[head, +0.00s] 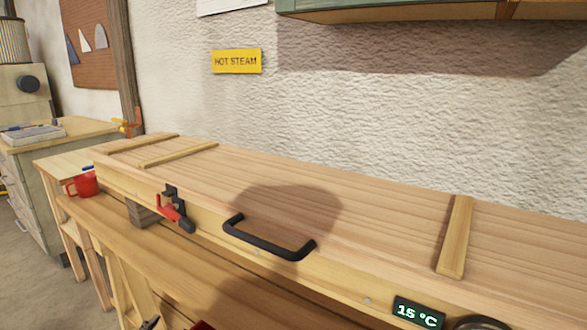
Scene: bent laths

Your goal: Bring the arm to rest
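Neither of my grippers shows clearly in the head view, and no arm of mine is in the picture. A long wooden box (330,212) with a plank lid stands along the wall, and its lid lies shut. A black bar handle (268,243) is fixed at its front edge. A red and black latch or clamp (176,209) sits on the front, left of the handle. A display (418,313) on the front at the right reads 15 °C.
A wooden bench (150,262) runs below the box. A workbench (62,140) is farther left. A green cabinet (430,10) hangs above. A yellow HOT STEAM sign (237,61) is on the wall.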

